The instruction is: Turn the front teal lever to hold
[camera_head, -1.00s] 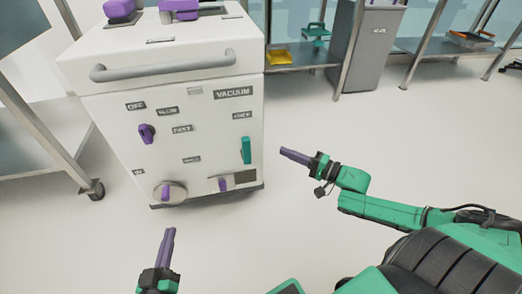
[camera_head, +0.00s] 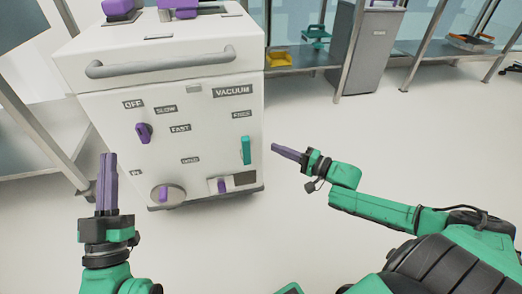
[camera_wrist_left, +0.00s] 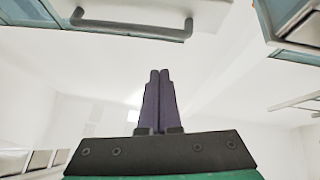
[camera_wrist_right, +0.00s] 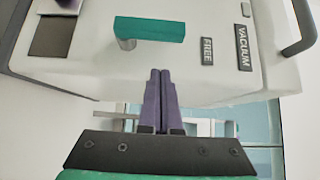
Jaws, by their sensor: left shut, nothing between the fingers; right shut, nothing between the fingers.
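The teal lever (camera_head: 246,150) is on the right side of the front of the white machine (camera_head: 190,110) and stands upright, below a label that reads FREE in the right wrist view. A small label (camera_head: 190,160), too blurred to read surely, sits to its lower left. The teal lever (camera_wrist_right: 150,28) also shows large in the right wrist view. My right gripper (camera_head: 275,148) is shut and empty, just right of the lever and apart from it. My left gripper (camera_head: 107,158) is shut and empty, pointing up in front of the machine's left edge.
The machine's front also has a purple knob (camera_head: 143,132), a round dial with a purple handle (camera_head: 165,194), a purple switch (camera_head: 221,185) and a grey handle bar (camera_head: 160,62). A grey bin (camera_head: 370,50) and shelves stand behind.

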